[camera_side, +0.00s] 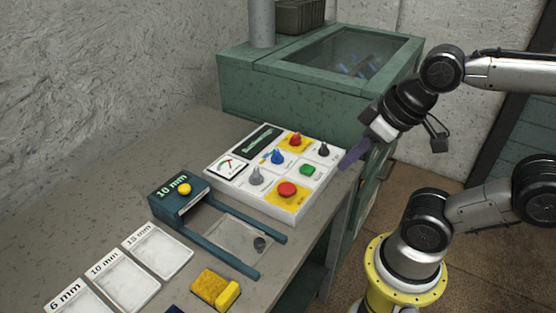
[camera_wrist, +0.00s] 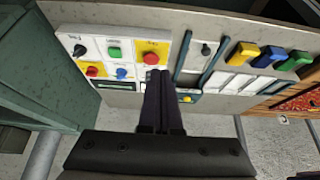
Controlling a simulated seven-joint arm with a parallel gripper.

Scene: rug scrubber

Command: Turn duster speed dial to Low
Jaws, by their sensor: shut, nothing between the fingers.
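A white control panel (camera_side: 222,185) lies on the bench and carries several dials. A red dial (camera_side: 296,138) stands on a yellow square, with a blue dial (camera_side: 277,157), a grey dial (camera_side: 256,177) and a black dial (camera_side: 323,149) around it. The wrist view also shows the black dial (camera_wrist: 79,50), red dial (camera_wrist: 92,71) and blue dial (camera_wrist: 121,72). The labels are too small to read, so I cannot tell which is the duster speed dial. My gripper (camera_side: 346,165) is shut and empty, off the panel's right edge; in the wrist view its fingertips (camera_wrist: 156,73) overlap the panel.
A teal frame (camera_side: 168,205), white trays (camera_side: 160,250) and a yellow block (camera_side: 215,288) lie in front.

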